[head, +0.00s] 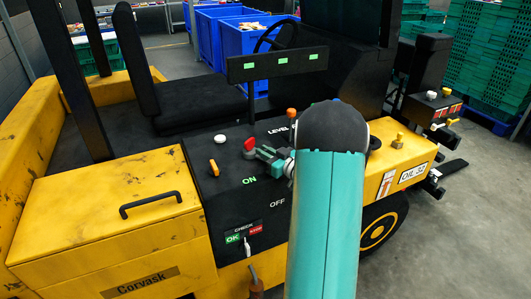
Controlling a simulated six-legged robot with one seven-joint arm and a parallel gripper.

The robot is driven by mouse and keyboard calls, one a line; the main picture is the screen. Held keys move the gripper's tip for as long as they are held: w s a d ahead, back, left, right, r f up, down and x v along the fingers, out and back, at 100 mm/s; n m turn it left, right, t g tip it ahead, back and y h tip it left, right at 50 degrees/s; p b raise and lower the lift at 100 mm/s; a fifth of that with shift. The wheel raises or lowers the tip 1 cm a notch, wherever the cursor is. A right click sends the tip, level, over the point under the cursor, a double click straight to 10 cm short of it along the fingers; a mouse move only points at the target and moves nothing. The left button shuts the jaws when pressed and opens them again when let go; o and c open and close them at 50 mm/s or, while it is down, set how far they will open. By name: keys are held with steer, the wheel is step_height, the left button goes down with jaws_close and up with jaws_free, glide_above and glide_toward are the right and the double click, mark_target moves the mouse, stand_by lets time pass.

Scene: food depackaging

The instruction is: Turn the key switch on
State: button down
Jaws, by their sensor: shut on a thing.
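My gripper (259,152) reaches left from the end of my teal arm, over the black control panel (232,195) of a yellow forklift. Its fingers are shut on a red switch (249,144), which I take to be the key switch. The fingers and arm hide part of the switch, and its exact angle is hard to tell. A green ON label (249,181) and a white OFF label (277,203) are printed on the panel below.
A yellow-orange knob (214,168) and a white button (220,138) stand left of the red switch. An orange-topped lever (291,113) is near my arm. A CHECK lever (247,246) is at the panel's front. The seat (200,105) and steering wheel are behind.

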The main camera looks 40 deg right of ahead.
steer(key=shift+h, duration=0.3)
steer(key=shift+a+m+g+h, duration=0.1)
steer(key=shift+a+m+h, duration=0.35)
steer(key=shift+m+h, duration=0.4)
steer(key=shift+a+m+g+h, duration=0.1)
steer(key=shift+a+m+h, duration=0.4)
steer(key=shift+h, duration=0.65)
steer(key=shift+a+m+g+h, duration=0.1)
steer(key=shift+a+m+h, duration=0.3)
steer(key=shift+m+h, duration=0.5)
steer(key=shift+w+a+m+g+h, duration=0.1)
steer(key=shift+a+m+g+h, duration=0.25)
steer(key=shift+h, duration=0.5)
steer(key=shift+a+m+g+h, duration=0.2)
steer(key=shift+m+g+h, duration=0.35)
steer(key=shift+h, duration=0.25)
steer(key=shift+w+a+m+g+h, duration=0.1)
steer(key=shift+a+m+g+h, duration=0.2)
steer(key=shift+m+h, duration=0.4)
steer(key=shift+h, duration=0.25)
steer(key=c, duration=1.5)
jaws_free()
steer(key=shift+s, duration=0.1)
